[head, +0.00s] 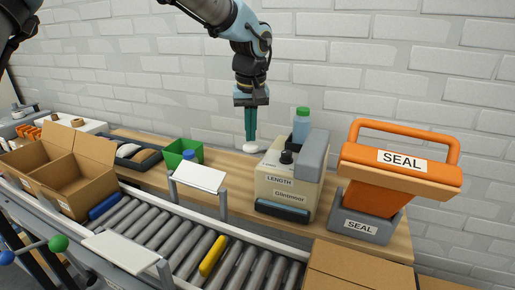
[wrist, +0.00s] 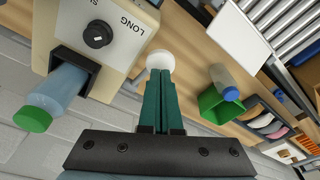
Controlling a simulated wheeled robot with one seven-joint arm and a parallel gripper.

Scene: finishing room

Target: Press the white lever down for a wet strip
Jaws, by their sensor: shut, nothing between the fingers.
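The lever's arm is mostly hidden. A black dial (head: 286,157) sits on the dispenser's top and also shows in the wrist view (wrist: 97,35).
A green-capped bottle (head: 301,126) stands at the dispenser's back. An orange-handled SEAL press (head: 380,190) stands to the right. A green bin (head: 178,154) is on the left, and a roller conveyor (head: 150,225) with a yellow item (head: 212,256) runs in front.

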